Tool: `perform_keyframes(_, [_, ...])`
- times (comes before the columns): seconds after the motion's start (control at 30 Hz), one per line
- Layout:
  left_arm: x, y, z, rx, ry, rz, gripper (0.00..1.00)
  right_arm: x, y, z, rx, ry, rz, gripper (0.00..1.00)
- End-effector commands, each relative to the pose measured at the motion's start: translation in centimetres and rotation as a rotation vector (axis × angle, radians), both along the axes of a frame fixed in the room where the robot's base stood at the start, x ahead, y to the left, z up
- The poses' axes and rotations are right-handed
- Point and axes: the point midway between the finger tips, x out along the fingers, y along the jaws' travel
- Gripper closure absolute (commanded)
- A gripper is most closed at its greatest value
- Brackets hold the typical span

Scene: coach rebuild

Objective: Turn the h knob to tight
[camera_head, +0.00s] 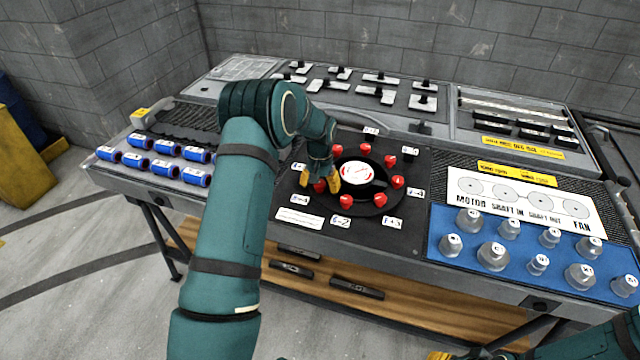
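A ring of several red knobs, among them one at the front (346,201) and one at the right (397,182), surrounds a round white-and-red dial (357,173) on a black panel. Small white labels stand around the ring; their print is too small to tell which knob is h. My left gripper (320,183) points down at the left side of the ring. Its yellow fingertips are on either side of a red knob (320,187), partly hidden by them; whether they press on it is unclear. Only a sliver of my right gripper (440,355) shows at the bottom edge.
Blue-banded cylinders (166,168) lie on the bench's left end. Grey knobs stand on a blue mat (513,265) at right, below a motor-and-fan board (520,203). Black-handled switches (376,93) are behind. A wooden shelf (430,305) is underneath.

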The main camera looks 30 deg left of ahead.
Motion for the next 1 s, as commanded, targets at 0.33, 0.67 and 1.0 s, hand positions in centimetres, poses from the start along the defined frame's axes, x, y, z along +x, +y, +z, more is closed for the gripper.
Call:
perform_keyframes(0.33, [0.1,0.0,1.0,0.001,-0.006,0.001,0.33,0.0,0.0,0.0,0.0,0.0,0.0,0.53])
perform_keyframes(0.67, [0.2,0.0,7.2,0.002,-0.007,0.0,0.33,0.0,0.0,0.0,0.0,0.0,0.0,0.53])
perform_keyframes(1.0, [0.1,0.0,11.7,0.001,-0.003,0.0,0.33,0.0,0.0,0.0,0.0,0.0,0.0,0.53])
